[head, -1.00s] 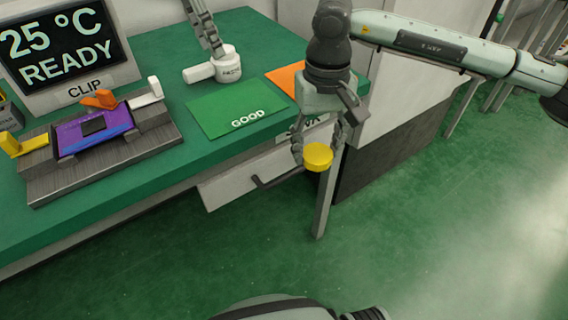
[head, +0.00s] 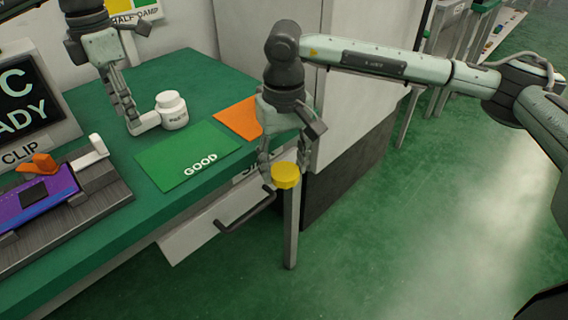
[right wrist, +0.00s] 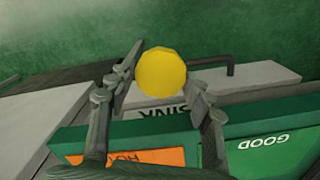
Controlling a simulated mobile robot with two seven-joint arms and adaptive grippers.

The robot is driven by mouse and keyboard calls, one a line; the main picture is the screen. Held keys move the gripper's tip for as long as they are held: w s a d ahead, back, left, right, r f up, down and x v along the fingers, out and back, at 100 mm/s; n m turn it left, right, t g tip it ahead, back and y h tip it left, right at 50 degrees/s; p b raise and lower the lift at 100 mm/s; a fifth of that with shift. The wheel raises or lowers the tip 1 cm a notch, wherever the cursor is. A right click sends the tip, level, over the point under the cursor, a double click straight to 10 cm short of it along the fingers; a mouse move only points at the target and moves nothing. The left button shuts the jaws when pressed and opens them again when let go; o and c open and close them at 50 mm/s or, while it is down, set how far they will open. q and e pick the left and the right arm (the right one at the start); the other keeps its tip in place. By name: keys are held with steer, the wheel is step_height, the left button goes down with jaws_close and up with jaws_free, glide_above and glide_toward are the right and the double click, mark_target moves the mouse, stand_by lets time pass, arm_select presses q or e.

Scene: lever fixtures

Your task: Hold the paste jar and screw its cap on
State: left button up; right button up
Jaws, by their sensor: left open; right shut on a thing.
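The white paste jar (head: 173,112) stands upright on the green bench top in the head view, with its white neck uncovered. My left gripper (head: 133,118) is open, with its fingers low on the left side of the jar. A pale rounded piece (head: 147,121) lies between the fingers and the jar; whether they touch is not clear. My right gripper (head: 282,165) is shut on the yellow cap (head: 286,176) and holds it in the air beyond the bench's front edge. The cap also shows between the fingers in the right wrist view (right wrist: 161,72).
A green GOOD card (head: 188,158) and an orange card (head: 238,118) lie on the bench (head: 105,225). A clip fixture with a purple board (head: 40,195) is at the left, beside a display (head: 25,105). An open drawer (head: 215,222) with a dark handle juts out below.

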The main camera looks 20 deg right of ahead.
arm_select(q)
steer(key=shift+f+b, duration=0.6)
steer(key=shift+f, duration=1.35)
arm_select(e)
steer(key=shift+f, duration=0.6)
arm_select(q)
steer(key=shift+c, duration=0.6)
jaws_close()
